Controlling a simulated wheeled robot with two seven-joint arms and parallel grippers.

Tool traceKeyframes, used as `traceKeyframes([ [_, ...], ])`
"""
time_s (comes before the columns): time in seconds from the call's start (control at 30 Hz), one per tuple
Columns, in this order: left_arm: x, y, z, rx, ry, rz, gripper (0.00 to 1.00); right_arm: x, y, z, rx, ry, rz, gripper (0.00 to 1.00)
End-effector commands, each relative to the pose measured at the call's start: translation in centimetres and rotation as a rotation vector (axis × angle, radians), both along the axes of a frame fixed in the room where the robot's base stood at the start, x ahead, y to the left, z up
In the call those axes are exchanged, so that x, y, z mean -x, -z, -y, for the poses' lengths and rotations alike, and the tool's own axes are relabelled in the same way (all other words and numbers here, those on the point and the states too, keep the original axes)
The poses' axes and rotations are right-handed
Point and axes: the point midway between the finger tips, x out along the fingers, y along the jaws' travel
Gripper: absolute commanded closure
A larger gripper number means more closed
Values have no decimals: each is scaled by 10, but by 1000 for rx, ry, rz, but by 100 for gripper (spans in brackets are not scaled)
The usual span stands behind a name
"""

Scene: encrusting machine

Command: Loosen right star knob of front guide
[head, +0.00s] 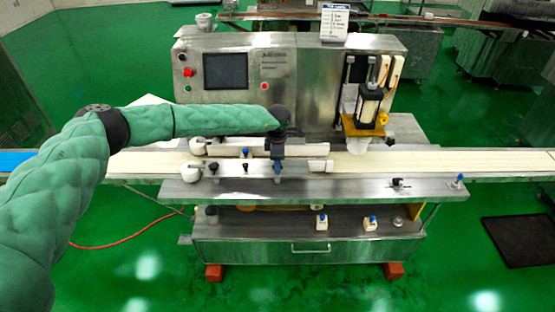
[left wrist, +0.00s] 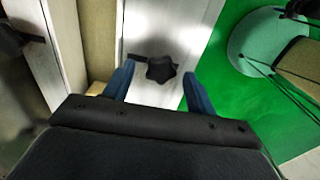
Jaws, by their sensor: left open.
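The front guide (head: 225,171) is a pale rail along the front of the conveyor. It also shows in the left wrist view as a light metal plate (left wrist: 170,28). A black star knob (left wrist: 161,68) sits on that plate. In the head view my left gripper (head: 277,174) points down over the right part of the front guide and hides the knob there. In the left wrist view its blue fingers are open, one on each side of the star knob, with visible gaps. Another dark knob (head: 245,168) shows farther left on the guide. My right gripper is not in view.
The machine cabinet with a dark screen (head: 226,71) stands behind the belt (head: 440,161). A depositing head (head: 369,104) hangs over the belt to the right. A steel front ledge (head: 330,187) carries small knobs at its right. Green floor surrounds the machine.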

Motion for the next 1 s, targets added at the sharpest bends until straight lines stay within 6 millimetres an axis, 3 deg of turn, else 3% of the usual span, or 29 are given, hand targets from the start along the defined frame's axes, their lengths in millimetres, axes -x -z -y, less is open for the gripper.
traceKeyframes([
  [0.37,0,5,0,1,-1,1,44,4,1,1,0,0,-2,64],
  [0.6,0,5,0,1,-1,1,88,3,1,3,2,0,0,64],
  [1.0,0,7,0,2,-38,1,88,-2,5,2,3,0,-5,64],
])
